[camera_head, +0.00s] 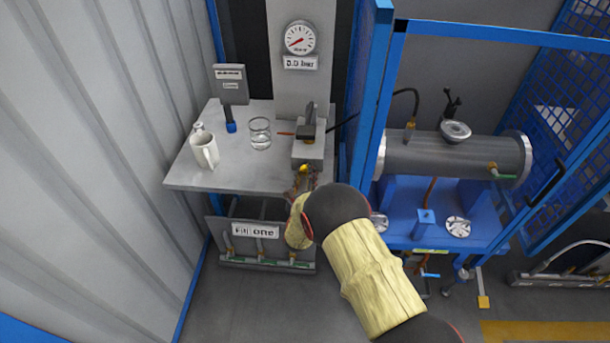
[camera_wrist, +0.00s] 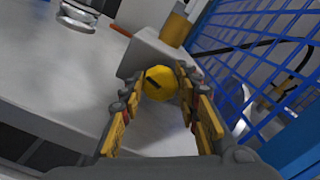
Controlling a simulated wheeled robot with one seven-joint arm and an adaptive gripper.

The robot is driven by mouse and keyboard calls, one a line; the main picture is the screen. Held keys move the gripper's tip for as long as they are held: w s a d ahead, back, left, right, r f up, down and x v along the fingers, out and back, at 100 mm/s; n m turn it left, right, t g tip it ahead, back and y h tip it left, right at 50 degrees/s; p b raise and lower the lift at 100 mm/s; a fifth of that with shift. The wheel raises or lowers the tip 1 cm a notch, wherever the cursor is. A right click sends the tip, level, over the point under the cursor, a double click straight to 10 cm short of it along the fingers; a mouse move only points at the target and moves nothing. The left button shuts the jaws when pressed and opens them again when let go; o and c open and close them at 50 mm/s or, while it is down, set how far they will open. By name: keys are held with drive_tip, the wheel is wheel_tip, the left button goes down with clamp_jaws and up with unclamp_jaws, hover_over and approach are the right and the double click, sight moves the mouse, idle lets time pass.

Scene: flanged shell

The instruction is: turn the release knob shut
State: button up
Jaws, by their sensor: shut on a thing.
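The release knob (camera_wrist: 162,83) is a yellow round knob with a dark slot mark, on the front of a pale pump block (camera_wrist: 150,52) in the wrist view. In the head view the knob (camera_head: 304,168) shows small at the front of the pump block (camera_head: 308,152) on the grey bench. My gripper (camera_wrist: 165,90) has its two yellow-padded fingers on either side of the knob and is shut on it. In the head view my gripper (camera_head: 301,183) reaches the block from the front, partly hidden by my arm.
A gauge (camera_head: 300,38) above a "0.0 bar" label hangs behind. A blue mesh cage (camera_head: 372,90) stands close on the right, around a metal cylinder (camera_head: 455,157).

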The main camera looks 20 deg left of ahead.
drive_tip(key=m+b, duration=0.3)
drive_tip(key=m, duration=0.3)
drive_tip(key=shift+d+f, duration=0.1)
drive_tip(key=shift+d, duration=0.05)
drive_tip(key=m+b, duration=0.3)
drive_tip(key=m, duration=0.3)
drive_tip(key=shift+d, duration=0.1)
idle(0.5)
drive_tip(key=o, duration=0.9)
drive_tip(key=shift+s, duration=0.1)
drive_tip(key=v, duration=1.1)
drive_tip(key=shift+s+d, duration=0.2)
drive_tip(key=shift+s, duration=0.15)
